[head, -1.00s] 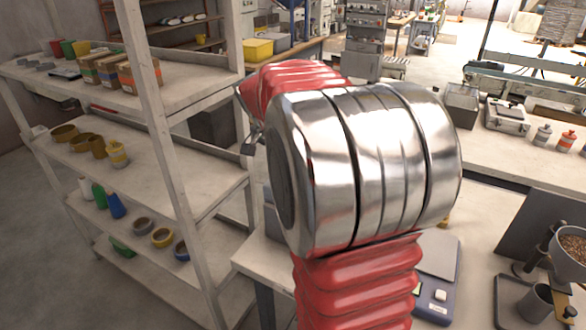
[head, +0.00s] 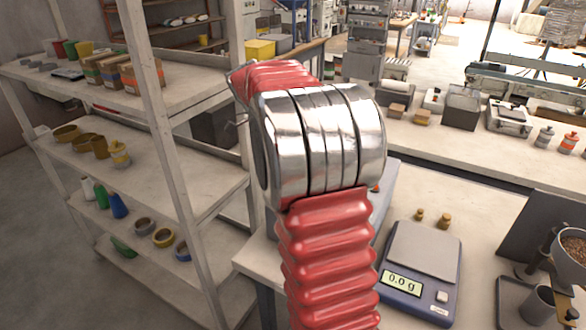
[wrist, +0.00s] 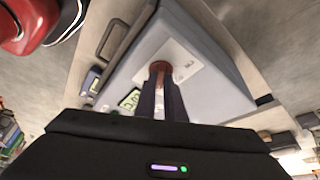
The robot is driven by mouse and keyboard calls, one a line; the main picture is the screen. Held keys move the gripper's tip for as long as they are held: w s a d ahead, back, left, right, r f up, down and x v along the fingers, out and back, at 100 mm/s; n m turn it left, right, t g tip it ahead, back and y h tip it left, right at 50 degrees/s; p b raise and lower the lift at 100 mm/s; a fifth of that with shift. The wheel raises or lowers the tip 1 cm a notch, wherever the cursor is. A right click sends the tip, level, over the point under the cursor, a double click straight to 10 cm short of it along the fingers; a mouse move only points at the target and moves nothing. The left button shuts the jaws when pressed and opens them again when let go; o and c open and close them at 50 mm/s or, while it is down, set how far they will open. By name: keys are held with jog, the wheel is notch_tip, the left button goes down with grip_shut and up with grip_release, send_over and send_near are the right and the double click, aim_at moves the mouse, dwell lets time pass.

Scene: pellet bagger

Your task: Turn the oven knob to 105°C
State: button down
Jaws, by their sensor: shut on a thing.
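The oven (wrist: 205,65) is a blue-grey box with a pale panel (wrist: 183,68), seen tilted in the wrist view. A dark red knob (wrist: 160,66) sits on the panel. My gripper (wrist: 160,77) has its two dark fingers shut on the knob, and their tips hide part of it. A green-lit display (wrist: 130,99) shows left of the fingers; its digits are too small to read surely. In the head view my red arm covers most of the oven, and only a blue-grey edge (head: 388,182) shows beside it. My gripper is hidden there.
A scale (head: 425,255) reading 0.0 g stands on the bench right of my arm, with two small brass weights (head: 432,217) behind it. A loaded shelf rack (head: 190,185) stands close on the left. A cup (head: 538,303) is at the right.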

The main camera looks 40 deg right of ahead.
jog(key=shift+w+a, duration=0.1)
jog(key=shift+w, duration=0.1)
dwell(0.3)
jog(key=c, duration=1.8)
grip_release()
jog(key=shift+s, duration=0.1)
jog(key=shift+c, duration=0.2)
jog(key=v, duration=1.3)
jog(key=shift+w+r, duration=0.25)
